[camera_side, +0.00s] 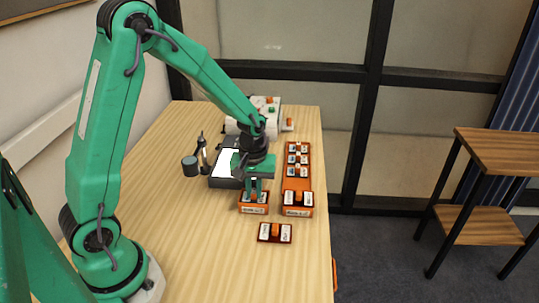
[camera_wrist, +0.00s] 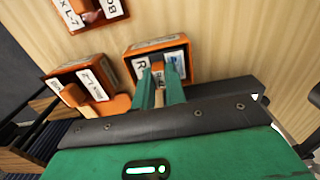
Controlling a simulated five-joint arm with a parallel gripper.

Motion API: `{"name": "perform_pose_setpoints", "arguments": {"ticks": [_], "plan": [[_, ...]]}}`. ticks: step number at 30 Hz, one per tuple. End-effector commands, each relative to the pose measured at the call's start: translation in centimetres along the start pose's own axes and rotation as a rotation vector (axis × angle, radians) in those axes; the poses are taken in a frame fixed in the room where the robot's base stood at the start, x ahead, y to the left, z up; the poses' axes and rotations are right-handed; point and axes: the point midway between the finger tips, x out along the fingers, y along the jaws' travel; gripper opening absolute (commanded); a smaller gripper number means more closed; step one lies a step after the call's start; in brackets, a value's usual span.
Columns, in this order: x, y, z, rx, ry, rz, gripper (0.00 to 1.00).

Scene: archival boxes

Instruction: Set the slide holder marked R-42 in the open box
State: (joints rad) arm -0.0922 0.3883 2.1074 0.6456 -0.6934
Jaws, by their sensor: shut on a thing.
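My gripper (camera_side: 254,195) is shut on a slide holder at the small orange box (camera_side: 253,209), in front of the dark device. In the wrist view my fingers (camera_wrist: 162,78) close around its orange grip. White cards flank the grip, and the left one (camera_wrist: 140,66) shows an R; the rest of its mark is hidden. The holder sits within the outline of this box (camera_wrist: 157,44); I cannot tell whether it rests on the bottom. Another slide holder (camera_side: 275,233) lies on the table nearer the front, also partly in the wrist view (camera_wrist: 92,12).
A second orange box (camera_side: 298,212) with a holder in it stands just right. Behind it is an orange rack (camera_side: 304,148) with several holders. A dark device with a lit panel (camera_side: 226,164) and a white machine (camera_side: 262,107) stand behind. The front table (camera_side: 230,270) is clear.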

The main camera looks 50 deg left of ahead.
Motion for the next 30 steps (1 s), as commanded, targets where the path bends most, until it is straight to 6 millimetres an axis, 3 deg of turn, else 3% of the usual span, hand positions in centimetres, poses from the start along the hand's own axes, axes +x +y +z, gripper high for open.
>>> {"name": "perform_pose_setpoints", "arguments": {"ticks": [12, 30], "plan": [[1.3, 0.0, 0.0, 0.000, -0.001, -0.001, 0.00], [1.6, 0.0, 0.0, 0.000, 0.000, 0.000, 0.00]]}}
